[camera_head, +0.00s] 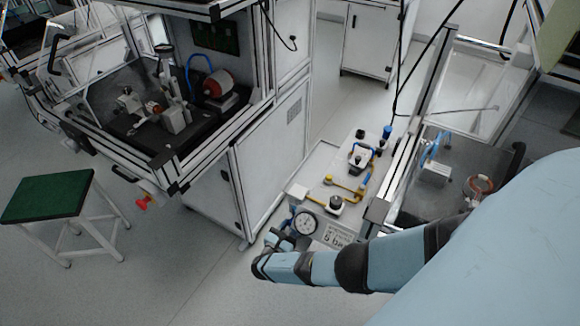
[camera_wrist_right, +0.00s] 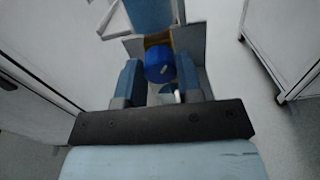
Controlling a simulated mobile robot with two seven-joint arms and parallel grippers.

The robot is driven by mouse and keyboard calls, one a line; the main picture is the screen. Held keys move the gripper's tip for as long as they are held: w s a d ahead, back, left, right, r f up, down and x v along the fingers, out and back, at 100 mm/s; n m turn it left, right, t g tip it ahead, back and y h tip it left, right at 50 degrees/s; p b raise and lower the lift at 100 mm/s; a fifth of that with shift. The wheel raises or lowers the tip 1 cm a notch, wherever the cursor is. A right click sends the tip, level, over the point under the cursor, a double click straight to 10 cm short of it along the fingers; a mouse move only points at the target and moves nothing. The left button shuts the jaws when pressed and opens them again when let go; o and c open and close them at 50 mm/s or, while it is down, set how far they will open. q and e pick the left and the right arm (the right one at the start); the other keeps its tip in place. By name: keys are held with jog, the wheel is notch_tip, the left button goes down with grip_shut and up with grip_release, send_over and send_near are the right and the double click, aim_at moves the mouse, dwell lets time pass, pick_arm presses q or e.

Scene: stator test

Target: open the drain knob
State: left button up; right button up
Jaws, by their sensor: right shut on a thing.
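A blue round knob (camera_wrist_right: 159,66), which I take to be the drain knob, sits between the two fingers of my right gripper (camera_wrist_right: 158,60) in the right wrist view. The fingers stand on either side of the knob, shut on it. In the head view my right arm reaches in from the right, and its wrist end is beside the front of a grey unit with a round pressure gauge (camera_head: 305,223). The knob is hidden there behind my arm and gripper. My left gripper is in neither view.
A white cabinet with a test bench (camera_head: 273,150) stands left of the unit. A green-topped stool (camera_head: 48,196) stands at the far left. Yellow and blue pipe fittings (camera_head: 345,185) lie on top of the unit. A framed bench (camera_head: 450,200) is close at the right. Floor at lower left is clear.

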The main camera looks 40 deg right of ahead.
jog(key=shift+d+n+p, duration=0.15)
jog(key=shift+n+p, duration=0.3)
jog(key=shift+n, duration=3.15)
jog(key=o, duration=0.9)
jog(key=v, duration=1.3)
jog(key=shift+a, duration=0.4)
jog(key=shift+s+a, duration=0.1)
